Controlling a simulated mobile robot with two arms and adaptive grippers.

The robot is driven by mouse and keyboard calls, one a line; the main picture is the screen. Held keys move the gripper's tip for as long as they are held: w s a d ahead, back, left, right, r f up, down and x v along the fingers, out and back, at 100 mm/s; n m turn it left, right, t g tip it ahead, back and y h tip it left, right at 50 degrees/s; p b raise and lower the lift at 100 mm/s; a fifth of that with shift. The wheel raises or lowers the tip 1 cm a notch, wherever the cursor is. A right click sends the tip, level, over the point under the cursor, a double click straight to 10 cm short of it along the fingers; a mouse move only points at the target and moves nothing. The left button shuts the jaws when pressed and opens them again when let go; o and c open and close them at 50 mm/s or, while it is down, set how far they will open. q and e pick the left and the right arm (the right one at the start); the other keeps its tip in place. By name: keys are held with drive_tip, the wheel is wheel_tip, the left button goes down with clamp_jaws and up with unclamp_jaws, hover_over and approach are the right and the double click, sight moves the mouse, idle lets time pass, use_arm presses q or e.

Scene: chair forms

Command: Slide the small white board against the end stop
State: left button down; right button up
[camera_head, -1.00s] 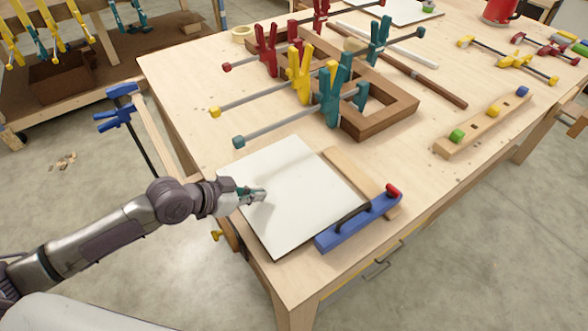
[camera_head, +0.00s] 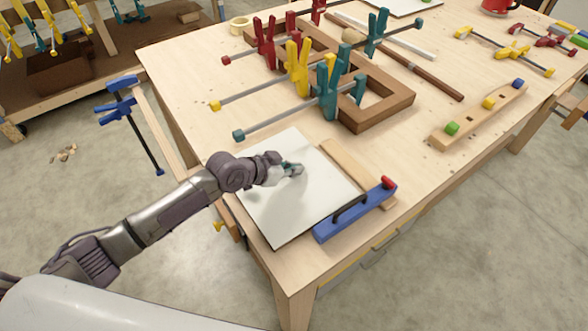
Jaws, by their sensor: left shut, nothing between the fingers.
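The thin white board (camera_head: 285,215) lies flat near the close left corner of the workbench. A pale wooden strip (camera_head: 343,157) lies along its right side, and a blue bar with a black handle and red end (camera_head: 352,213) lies at its near right corner. I cannot tell for sure which of the two is the end stop. My left gripper (camera_head: 294,169) is shut and empty over the middle of the board; I cannot tell whether it touches it. My left forearm hides the board's left part. My right gripper is not in view.
Bar clamps, yellow (camera_head: 298,72) and teal (camera_head: 328,88), stand on a brown wooden frame (camera_head: 385,112) behind the board. A wooden block with coloured knobs (camera_head: 478,117) lies to the right. A blue clamp (camera_head: 120,100) hangs at the left edge.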

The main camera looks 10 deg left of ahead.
sight(283, 182)
use_arm(q)
drive_tip(key=shift+s+a+f, duration=0.1)
drive_tip(key=shift+s+f, duration=0.15)
drive_tip(key=shift+f, duration=0.25)
drive_tip(key=s+a, duration=0.3)
drive_tip(key=shift+s+a+f+p, duration=0.15)
drive_tip(key=shift+s+p, duration=0.05)
drive_tip(key=shift+p, duration=0.1)
drive_tip(key=shift+s+a, duration=0.1)
drive_tip(key=shift+r+p, duration=0.75)
drive_tip(key=shift+r, duration=0.2)
drive_tip(key=s+a+b, duration=0.1)
drive_tip(key=s+a, duration=0.2)
drive_tip(key=s+a+b, duration=0.2)
drive_tip(key=s+a, duration=0.2)
drive_tip(key=shift+s+a, duration=0.15)
drive_tip(key=shift+a, duration=0.1)
drive_tip(key=shift+s+a+r, duration=0.1)
drive_tip(key=shift+s+a, duration=0.25)
drive_tip(key=shift+s, duration=0.05)
